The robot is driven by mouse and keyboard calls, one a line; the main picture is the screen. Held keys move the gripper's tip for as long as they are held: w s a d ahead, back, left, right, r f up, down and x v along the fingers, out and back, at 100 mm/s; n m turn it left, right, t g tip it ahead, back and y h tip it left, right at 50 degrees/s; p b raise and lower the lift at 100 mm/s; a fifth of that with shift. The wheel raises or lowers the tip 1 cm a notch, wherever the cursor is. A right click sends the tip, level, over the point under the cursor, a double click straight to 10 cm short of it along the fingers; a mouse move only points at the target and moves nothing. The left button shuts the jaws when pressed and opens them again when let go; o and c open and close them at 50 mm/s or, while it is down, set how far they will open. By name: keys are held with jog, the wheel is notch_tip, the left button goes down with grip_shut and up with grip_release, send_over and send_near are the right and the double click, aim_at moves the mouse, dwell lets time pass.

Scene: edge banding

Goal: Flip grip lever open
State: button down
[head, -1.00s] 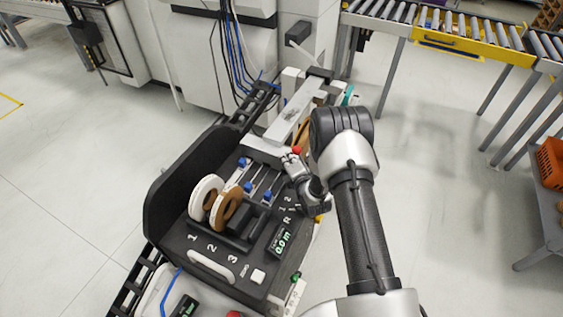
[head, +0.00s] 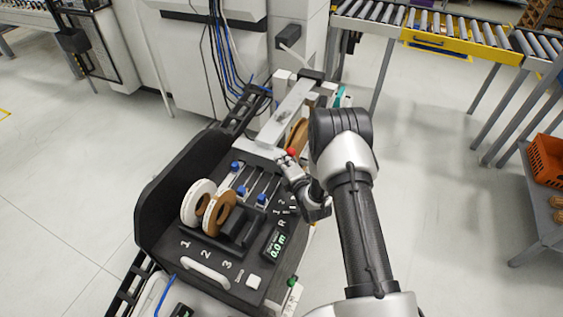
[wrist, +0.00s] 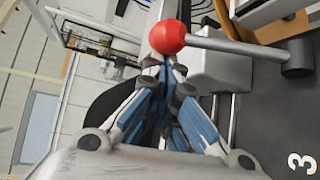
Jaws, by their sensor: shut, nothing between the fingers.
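The grip lever has a red ball knob (wrist: 167,37) on a grey rod (wrist: 235,45), which runs to a dark round pivot (wrist: 297,58) at the right of the wrist view. The knob also shows in the head view (head: 291,152), at the machine's right side. My gripper (wrist: 165,70) is shut and empty, its fingertips right at the lower edge of the knob. I cannot tell whether they touch it. In the head view my gripper (head: 284,160) is small, beside the knob, and its fingers are hard to make out.
The black machine deck carries white and brown tape rolls (head: 199,203), blue knobs (head: 261,198) and a display (head: 277,246). A black guard (head: 170,195) stands along its left. A roller conveyor (head: 440,35) is at the back right.

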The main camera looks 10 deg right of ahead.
jog(key=s+d+m+t+b, duration=0.2)
jog(key=s+d+b, duration=0.5)
jog(key=d+b, duration=0.2)
jog(key=shift+d+r+y+b, duration=0.3)
jog(key=shift+d+r+b, duration=0.15)
jog(key=shift+b, duration=0.85)
